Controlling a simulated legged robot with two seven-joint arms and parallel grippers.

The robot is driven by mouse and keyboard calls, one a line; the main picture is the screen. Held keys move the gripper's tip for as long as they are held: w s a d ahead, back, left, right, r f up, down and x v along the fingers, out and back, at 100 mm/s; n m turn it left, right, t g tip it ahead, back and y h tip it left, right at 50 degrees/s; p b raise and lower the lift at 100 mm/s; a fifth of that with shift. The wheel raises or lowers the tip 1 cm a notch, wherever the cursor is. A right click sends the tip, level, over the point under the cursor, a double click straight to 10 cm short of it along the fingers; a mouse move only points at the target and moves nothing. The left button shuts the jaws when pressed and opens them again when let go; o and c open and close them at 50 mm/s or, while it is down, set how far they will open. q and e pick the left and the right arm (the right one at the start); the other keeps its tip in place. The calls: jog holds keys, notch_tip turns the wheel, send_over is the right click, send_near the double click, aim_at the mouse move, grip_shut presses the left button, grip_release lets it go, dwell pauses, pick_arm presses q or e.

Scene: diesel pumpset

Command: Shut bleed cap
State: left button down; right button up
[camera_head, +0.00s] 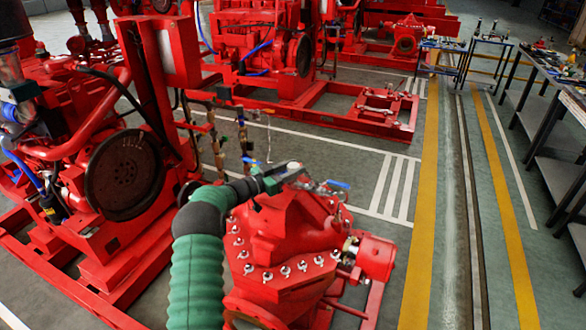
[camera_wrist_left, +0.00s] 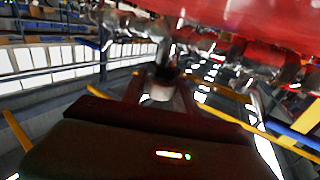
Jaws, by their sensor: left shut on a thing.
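The red pump (camera_head: 285,235) stands at the lower middle of the head view, with bolts along its flange. My left arm comes up in a green sleeve, and its dark left gripper (camera_head: 282,177) lies over the top of the pump casing. The gripper is shut at the bleed cap, which is mostly hidden by the fingers, so its seating cannot be told. A small valve with a blue lever (camera_head: 337,184) sits just right of the gripper. In the left wrist view, blurred metal fittings (camera_wrist_left: 165,55) show beyond my dark gripper body. My right gripper is not in view.
A red engine with a dark round disc (camera_head: 124,174) stands close on the left. Another red pumpset on a skid (camera_head: 340,118) is behind. Work tables (camera_head: 545,75) line the right. The floor with yellow stripes (camera_head: 425,200) is clear.

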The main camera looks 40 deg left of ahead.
pick_arm(q)
jog(key=shift+d, duration=0.15)
jog(key=c, duration=0.9)
grip_release()
jog(key=shift+w+f, duration=0.1)
jog(key=shift+w, duration=0.05)
jog(key=v, duration=1.7)
jog(key=shift+d, duration=0.1)
